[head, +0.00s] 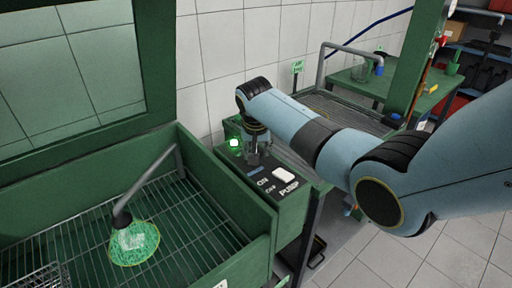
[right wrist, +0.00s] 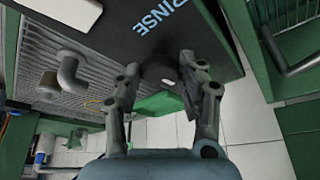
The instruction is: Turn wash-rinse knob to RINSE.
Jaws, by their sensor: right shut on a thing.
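The dark control panel (head: 265,185) sits on the green housing beside the wash basin. My right gripper (head: 252,158) reaches down onto its far end, and the arm hides most of what is there. In the right wrist view my right gripper (right wrist: 159,66) has its two fingers on either side of the dark wash-rinse knob (right wrist: 160,76) and is shut on it. My left gripper is not in view.
A green post (head: 420,60) stands at right.

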